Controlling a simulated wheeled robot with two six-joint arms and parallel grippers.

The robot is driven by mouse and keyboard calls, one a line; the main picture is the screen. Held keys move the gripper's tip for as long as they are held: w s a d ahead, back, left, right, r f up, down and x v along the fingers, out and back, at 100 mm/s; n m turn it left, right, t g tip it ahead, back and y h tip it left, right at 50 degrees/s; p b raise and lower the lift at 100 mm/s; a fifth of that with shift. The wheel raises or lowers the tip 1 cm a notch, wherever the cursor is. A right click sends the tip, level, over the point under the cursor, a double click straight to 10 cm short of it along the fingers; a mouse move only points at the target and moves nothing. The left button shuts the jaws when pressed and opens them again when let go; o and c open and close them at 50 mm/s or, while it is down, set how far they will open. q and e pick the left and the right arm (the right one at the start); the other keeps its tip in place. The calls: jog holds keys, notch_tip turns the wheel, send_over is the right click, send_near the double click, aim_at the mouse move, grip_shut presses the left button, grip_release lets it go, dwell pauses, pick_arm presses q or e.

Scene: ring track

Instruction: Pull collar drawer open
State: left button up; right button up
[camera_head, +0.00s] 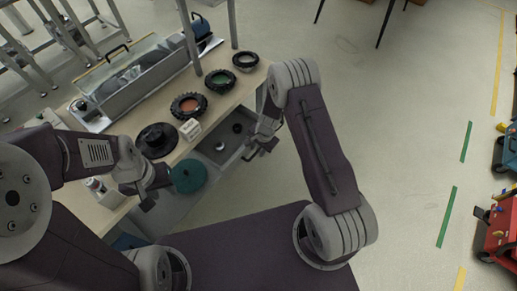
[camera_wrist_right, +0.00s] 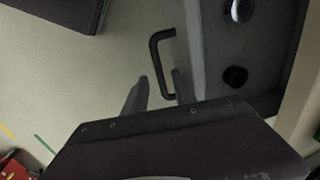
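The grey collar drawer (camera_head: 208,152) stands out from under the workbench, with small dark round parts inside. The right wrist view shows its front wall (camera_wrist_right: 198,45), a silver round part (camera_wrist_right: 240,11) and a black round part (camera_wrist_right: 235,77) inside. Its black bar handle (camera_wrist_right: 157,62) points out from the front. My right gripper (camera_head: 260,151) is at the drawer front. Its fingers (camera_wrist_right: 160,90) are apart, with the handle's lower end between them; a gap shows to the left finger. My left gripper (camera_head: 147,200) is beside the bench; its finger opening is unclear.
The workbench (camera_head: 222,103) carries black-rimmed rings (camera_head: 188,105), a white box (camera_head: 190,130), a black disc (camera_head: 156,140) and a clear-lidded case (camera_head: 130,75). A teal disc (camera_head: 188,176) is close to my left gripper.

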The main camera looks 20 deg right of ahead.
notch_tip(320, 180, up, 9)
jog(key=s+d+p, duration=0.1)
jog(key=p, duration=0.1)
jog(key=shift+s, duration=0.2)
dwell(0.4)
notch_tip(320, 180, up, 13)
jog(key=s+n+t, duration=0.2)
jog(key=n, duration=0.1)
jog(key=s+d+n+g+h, duration=0.1)
jog(key=s+n, duration=0.6)
jog(key=s, duration=0.7)
jog(key=shift+s+d+r+g, duration=0.2)
jog(key=shift+s+d+g, duration=0.05)
jog(key=shift+d+g, duration=0.55)
